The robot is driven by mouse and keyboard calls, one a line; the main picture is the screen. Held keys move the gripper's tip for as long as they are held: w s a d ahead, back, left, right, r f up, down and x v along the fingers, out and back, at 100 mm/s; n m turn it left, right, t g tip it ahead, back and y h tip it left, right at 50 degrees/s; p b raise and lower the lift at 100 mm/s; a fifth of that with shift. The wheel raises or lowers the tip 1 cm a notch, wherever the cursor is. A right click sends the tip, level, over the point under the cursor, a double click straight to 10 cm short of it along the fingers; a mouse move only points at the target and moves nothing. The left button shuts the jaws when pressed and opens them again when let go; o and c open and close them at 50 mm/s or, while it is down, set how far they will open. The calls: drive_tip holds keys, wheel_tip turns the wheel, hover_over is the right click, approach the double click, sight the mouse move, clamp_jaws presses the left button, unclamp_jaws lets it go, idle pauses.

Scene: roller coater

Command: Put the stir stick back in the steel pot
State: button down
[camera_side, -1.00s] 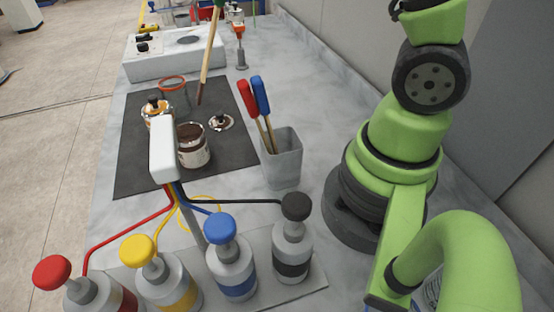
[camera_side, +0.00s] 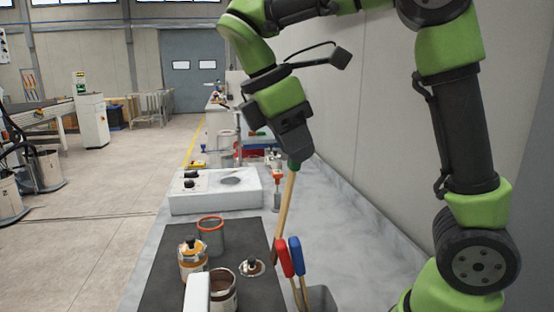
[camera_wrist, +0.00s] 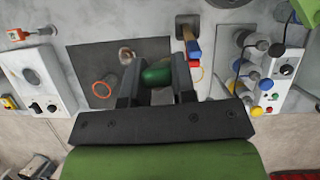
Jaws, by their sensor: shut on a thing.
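My gripper (camera_side: 294,150) is shut on the green handle of a stir stick, whose wooden shaft (camera_side: 285,208) hangs down, slightly tilted. In the wrist view the green handle (camera_wrist: 157,75) sits between the two jaws. The stick's lower end shows just left of the red handle in the side view and looks clear of the pot; its exact depth is hard to tell. The grey steel pot (camera_side: 322,298), cut by the bottom edge, holds a red-handled stick (camera_side: 283,257) and a blue-handled stick (camera_side: 296,256). The pot (camera_wrist: 187,22) also shows in the wrist view.
Behind are a white box with knobs (camera_side: 215,198) and an orange-topped tool (camera_side: 277,185). A wall runs along the right.

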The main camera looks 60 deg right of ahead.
drive_tip(key=s+a+m+g+h, duration=0.1)
drive_tip(key=s, duration=0.5)
drive_tip(key=shift+r+g, duration=0.35)
drive_tip(key=shift+g, duration=0.05)
drive_tip(key=shift+s+f, duration=0.1)
drive_tip(key=shift+f, duration=0.05)
wheel_tip(320, 180, down, 10)
idle(0.6)
idle(0.4)
drive_tip(key=shift+f, duration=1.6)
